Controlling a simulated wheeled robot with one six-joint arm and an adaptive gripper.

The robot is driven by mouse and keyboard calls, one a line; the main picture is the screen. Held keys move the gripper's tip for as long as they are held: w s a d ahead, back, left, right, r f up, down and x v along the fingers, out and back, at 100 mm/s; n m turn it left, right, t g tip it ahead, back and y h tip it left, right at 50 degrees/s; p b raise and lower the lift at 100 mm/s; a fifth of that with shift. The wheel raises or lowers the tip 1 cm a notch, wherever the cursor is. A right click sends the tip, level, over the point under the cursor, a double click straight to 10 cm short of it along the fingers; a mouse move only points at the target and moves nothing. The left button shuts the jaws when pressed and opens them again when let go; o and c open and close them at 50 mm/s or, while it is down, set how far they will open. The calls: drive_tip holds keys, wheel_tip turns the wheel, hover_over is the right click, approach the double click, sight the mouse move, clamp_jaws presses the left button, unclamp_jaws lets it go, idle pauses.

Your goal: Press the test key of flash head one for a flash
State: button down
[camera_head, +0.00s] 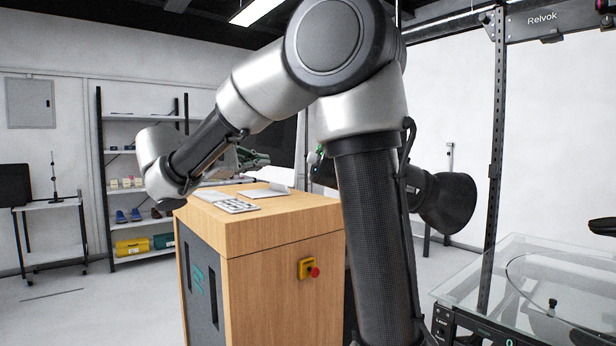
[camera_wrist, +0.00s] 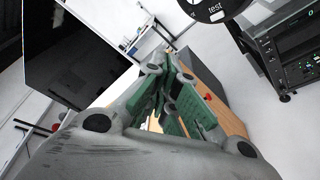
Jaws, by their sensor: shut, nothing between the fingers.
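A black flash head (camera_head: 447,203) with a flared front is behind my arm in the head view. My arm column hides its middle. Its back end, with a small green light, shows just left of the column. In the wrist view, a dark round panel with the word "test" (camera_wrist: 216,9) is at the top edge, partly cut off by the frame. My gripper (camera_wrist: 168,58) has green pads and is shut and empty. Its tips are apart from the panel, below and left of it in the picture. In the head view my gripper (camera_head: 252,158) is small and partly hidden, left of the flash head.
A wooden desk (camera_head: 285,235) with a red stop button (camera_head: 314,272) and a keyboard (camera_head: 238,206) stands below. A large dark screen (camera_wrist: 75,45) is left of my gripper in the wrist view. A glass turntable (camera_head: 540,285) and a metal post (camera_head: 497,150) are at right.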

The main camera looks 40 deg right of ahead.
drive_tip(key=s+d+f, duration=0.2)
drive_tip(key=s+d, duration=0.2)
drive_tip(key=d, duration=0.3)
drive_tip(key=shift+f, duration=0.4)
drive_tip(key=shift+s+d, duration=0.15)
drive_tip(key=shift+s, duration=0.05)
idle(1.0)
drive_tip(key=shift+s+d+f, duration=0.1)
drive_tip(key=shift+d, duration=0.1)
drive_tip(key=shift+s+d+f, duration=0.15)
drive_tip(key=shift+s+d, duration=0.05)
drive_tip(key=shift+d, duration=0.1)
idle(0.7)
drive_tip(key=shift+a, duration=0.1)
drive_tip(key=shift+w+a+r, duration=0.3)
drive_tip(key=shift+w+a, duration=0.1)
drive_tip(key=shift+a, duration=0.15)
drive_tip(key=shift+w+a+r, duration=0.25)
drive_tip(key=shift+w+a, duration=0.15)
drive_tip(key=shift+a, duration=0.3)
drive_tip(key=shift+w+a+r, duration=0.3)
drive_tip(key=shift+w+a, duration=0.1)
drive_tip(key=shift+a, duration=0.25)
drive_tip(key=shift+w+a+r, duration=0.25)
drive_tip(key=shift+w+a, duration=0.15)
drive_tip(key=shift+a, duration=0.3)
